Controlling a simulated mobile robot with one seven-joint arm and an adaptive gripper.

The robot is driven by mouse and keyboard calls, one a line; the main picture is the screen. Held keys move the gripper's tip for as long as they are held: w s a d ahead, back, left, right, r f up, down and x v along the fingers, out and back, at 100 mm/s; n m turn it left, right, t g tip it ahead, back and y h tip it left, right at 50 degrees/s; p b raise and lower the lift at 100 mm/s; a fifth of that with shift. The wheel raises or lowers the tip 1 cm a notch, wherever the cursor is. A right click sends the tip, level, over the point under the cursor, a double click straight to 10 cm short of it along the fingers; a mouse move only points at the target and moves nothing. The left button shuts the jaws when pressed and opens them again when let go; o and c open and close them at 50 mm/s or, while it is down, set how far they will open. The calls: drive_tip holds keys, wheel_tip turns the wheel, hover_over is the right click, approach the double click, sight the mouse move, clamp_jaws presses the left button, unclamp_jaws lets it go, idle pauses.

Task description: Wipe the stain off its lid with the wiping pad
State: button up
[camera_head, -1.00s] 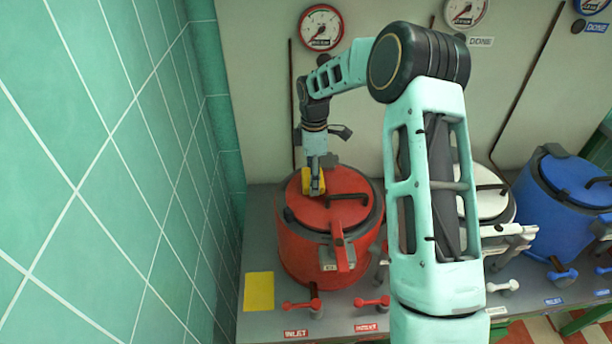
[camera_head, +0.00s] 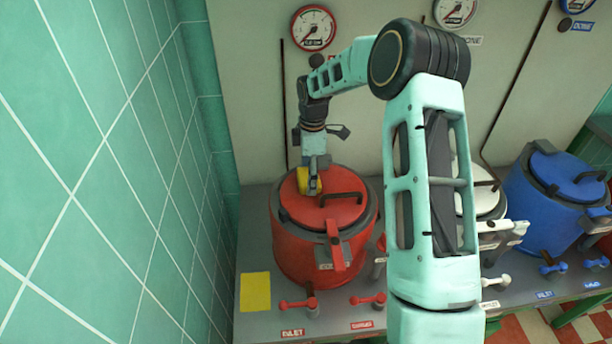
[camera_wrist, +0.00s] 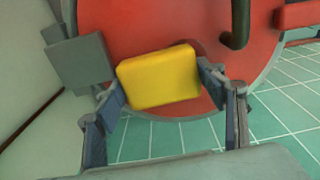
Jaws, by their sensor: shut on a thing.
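The red kettle (camera_head: 298,252) stands on the grey bench with its round red lid (camera_head: 300,210) on; a black bar handle (camera_head: 343,197) crosses the lid. My gripper (camera_head: 311,177) is shut on the yellow wiping pad (camera_head: 308,184), at the lid's back left part, left of the handle. In the wrist view the pad (camera_wrist: 158,77) is held between both fingers, over the lid (camera_wrist: 130,25). A darker patch (camera_wrist: 197,47) shows at the pad's upper right edge; I cannot tell if it is stain or shadow. Contact between pad and lid is hard to tell.
A yellow square (camera_head: 255,291) lies on the bench left of the red valve handles (camera_head: 299,304). A white kettle (camera_head: 487,202) is partly behind my arm, and a blue kettle (camera_head: 545,215) stands at right. A green tiled wall (camera_head: 110,180) closes the left side.

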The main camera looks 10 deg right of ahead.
sight(289, 185)
drive_tip(key=shift+a, duration=2.9)
drive_tip(key=shift+r, duration=0.15)
drive_tip(key=shift+r+p, duration=1.7)
drive_tip(key=shift+r, duration=1.2)
wheel_tip(289, 185, up, 3)
drive_tip(key=shift+r+p, duration=0.1)
drive_tip(key=shift+p, duration=0.85)
drive_tip(key=shift+d, duration=0.1)
